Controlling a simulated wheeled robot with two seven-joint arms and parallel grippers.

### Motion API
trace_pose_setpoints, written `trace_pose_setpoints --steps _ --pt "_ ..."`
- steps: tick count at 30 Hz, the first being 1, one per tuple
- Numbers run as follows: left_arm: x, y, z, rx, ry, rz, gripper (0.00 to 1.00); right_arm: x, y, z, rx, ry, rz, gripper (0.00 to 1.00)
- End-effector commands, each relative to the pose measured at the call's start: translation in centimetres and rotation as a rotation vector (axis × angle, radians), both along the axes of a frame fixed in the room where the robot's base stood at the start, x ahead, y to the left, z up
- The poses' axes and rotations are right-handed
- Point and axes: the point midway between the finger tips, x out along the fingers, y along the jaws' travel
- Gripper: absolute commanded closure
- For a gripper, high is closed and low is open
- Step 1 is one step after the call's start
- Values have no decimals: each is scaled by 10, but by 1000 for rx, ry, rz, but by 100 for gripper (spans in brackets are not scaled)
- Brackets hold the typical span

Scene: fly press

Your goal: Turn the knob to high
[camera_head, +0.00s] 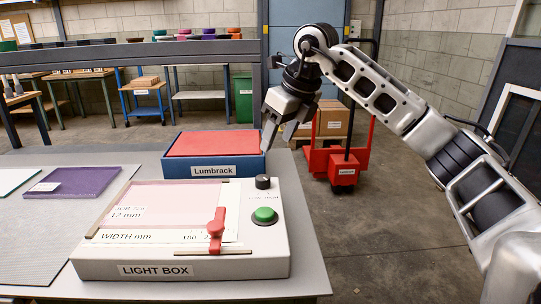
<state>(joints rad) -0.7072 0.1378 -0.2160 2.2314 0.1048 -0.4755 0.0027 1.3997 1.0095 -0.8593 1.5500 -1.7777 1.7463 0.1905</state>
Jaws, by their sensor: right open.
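A black knob (263,182) stands on the right part of the white light box (130,268), behind a green button (264,215). Small markings beside the knob are too small to read. My right gripper (268,138) comes in from the right and points down, above and behind the knob, near the right end of the blue box labelled Lumbrack. Its fingers are apart from the knob, and I see nothing held between them. My left gripper is out of the picture.
The blue Lumbrack box (213,171) with a red top stands behind the light box. A red slider (215,230) sits at the light box's front. A purple sheet (73,182) lies at left. The table's right edge is close to the light box.

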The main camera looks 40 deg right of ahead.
Motion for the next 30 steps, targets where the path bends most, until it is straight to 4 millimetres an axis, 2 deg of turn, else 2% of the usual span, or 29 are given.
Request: trace_pose_setpoints --steps 1,3,9,30 --pt "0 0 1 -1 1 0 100 -3 -1 12 1 -5 0 47" --pt "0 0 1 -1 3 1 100 -8 -2 22 0 -4 0 47" --pt "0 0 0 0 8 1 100 -16 -4 40 0 -1 0 47" --pt "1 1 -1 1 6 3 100 -17 -4 43 0 0 0 47"
